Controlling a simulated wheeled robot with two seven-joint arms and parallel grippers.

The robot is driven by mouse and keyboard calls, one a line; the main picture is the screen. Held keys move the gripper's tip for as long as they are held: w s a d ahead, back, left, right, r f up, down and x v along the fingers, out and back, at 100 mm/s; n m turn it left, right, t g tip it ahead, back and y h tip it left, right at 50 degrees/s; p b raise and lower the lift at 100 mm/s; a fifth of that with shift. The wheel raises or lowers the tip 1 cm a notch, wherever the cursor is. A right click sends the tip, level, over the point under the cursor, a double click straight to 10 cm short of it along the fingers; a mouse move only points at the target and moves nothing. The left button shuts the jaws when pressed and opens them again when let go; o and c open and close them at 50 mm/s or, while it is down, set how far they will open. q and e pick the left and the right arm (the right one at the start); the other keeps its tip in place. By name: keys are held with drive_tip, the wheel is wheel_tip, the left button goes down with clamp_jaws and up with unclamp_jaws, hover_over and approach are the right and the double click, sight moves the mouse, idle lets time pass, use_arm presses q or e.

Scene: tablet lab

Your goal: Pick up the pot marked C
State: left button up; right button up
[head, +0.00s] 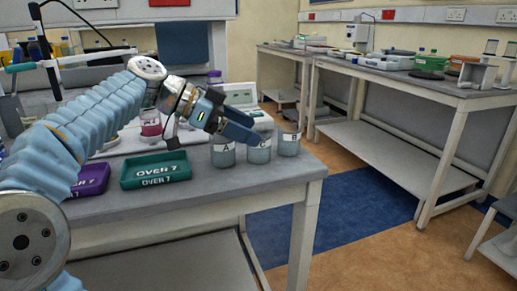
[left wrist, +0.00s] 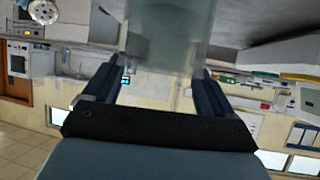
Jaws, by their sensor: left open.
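Three clear pots with pale contents stand in a row near the table's right end: pot A (head: 223,157) on the left, the middle pot (head: 259,155), and pot B (head: 289,146) on the right. The middle pot's label is partly covered by my gripper, but it looks like a C. My left gripper (head: 250,137) is open, with its fingers at the upper part of the middle pot. In the left wrist view a blurred, translucent pot (left wrist: 168,42) shows between and beyond the open fingers (left wrist: 155,92). I cannot tell whether they touch it. My right gripper is not in view.
A green tray (head: 155,182) and a purple tray (head: 90,188), both marked OVER 7, lie to the left on the grey table (head: 215,194). A jar with pink contents (head: 150,127) and a white device (head: 240,95) stand behind. Pots A and B stand close beside the middle pot.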

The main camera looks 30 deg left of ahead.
use_arm(q)
drive_tip(key=x, duration=0.3)
drive_tip(key=shift+w+d+f, duration=0.1)
drive_tip(key=shift+d+f, duration=0.1)
drive_tip(key=shift+d, duration=0.05)
drive_tip(key=shift+c, duration=0.5)
drive_tip(key=c, duration=1)
